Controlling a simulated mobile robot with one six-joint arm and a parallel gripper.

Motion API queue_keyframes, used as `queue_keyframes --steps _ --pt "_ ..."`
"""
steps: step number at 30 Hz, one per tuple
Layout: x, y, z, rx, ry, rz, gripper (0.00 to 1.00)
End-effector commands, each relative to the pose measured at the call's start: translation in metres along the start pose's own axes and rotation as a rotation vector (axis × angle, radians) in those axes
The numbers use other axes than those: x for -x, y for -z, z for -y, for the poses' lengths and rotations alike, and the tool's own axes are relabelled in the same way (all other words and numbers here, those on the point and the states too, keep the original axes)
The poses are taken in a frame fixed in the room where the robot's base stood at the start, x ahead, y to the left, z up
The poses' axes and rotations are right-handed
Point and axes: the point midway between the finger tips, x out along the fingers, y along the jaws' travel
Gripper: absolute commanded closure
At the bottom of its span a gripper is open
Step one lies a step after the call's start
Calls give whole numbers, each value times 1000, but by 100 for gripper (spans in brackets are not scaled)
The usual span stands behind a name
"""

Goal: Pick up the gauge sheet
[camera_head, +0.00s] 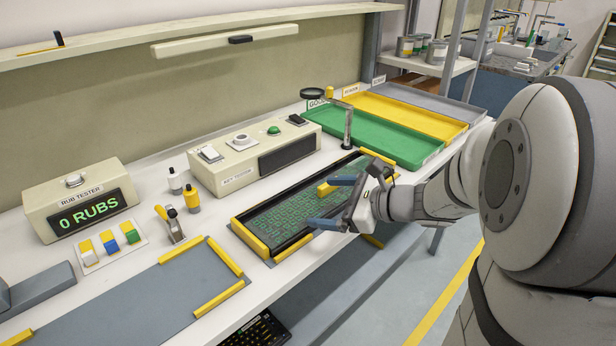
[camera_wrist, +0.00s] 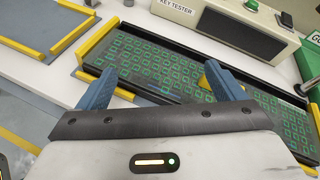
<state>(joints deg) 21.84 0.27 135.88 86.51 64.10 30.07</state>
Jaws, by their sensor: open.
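The gauge sheet (camera_head: 285,208) is a dark panel printed with green key outlines, lying flat in a black fixture with yellow end blocks. It also shows in the wrist view (camera_wrist: 150,75). A yellow tab (camera_head: 327,188) stands up from it; in the wrist view the tab (camera_wrist: 206,80) is beside my right-hand finger and partly hidden by it. My gripper (camera_head: 332,202) is open, its two blue fingers spread above the front part of the sheet, with nothing held between them. I cannot tell whether the finger touches the tab. Whether a keyboard lies under the sheet is hidden.
The key tester box (camera_head: 252,152) stands behind the fixture, and a magnifier on a post (camera_head: 347,128) stands close behind it at right. Green (camera_head: 385,140), yellow and grey trays lie at the back right. A grey mat (camera_head: 150,300) with yellow guides lies left.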

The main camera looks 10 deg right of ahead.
Motion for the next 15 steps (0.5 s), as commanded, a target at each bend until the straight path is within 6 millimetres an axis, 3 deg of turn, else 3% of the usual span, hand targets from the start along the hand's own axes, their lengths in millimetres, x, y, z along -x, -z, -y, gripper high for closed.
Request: queue_keyframes --steps 1,6,11,15 --pt "-7 31 12 -94 68 34 11" --pt "-3 63 52 -301 232 129 11" --pt "-2 73 67 -368 289 165 11" --pt "-14 71 73 -375 294 170 11"
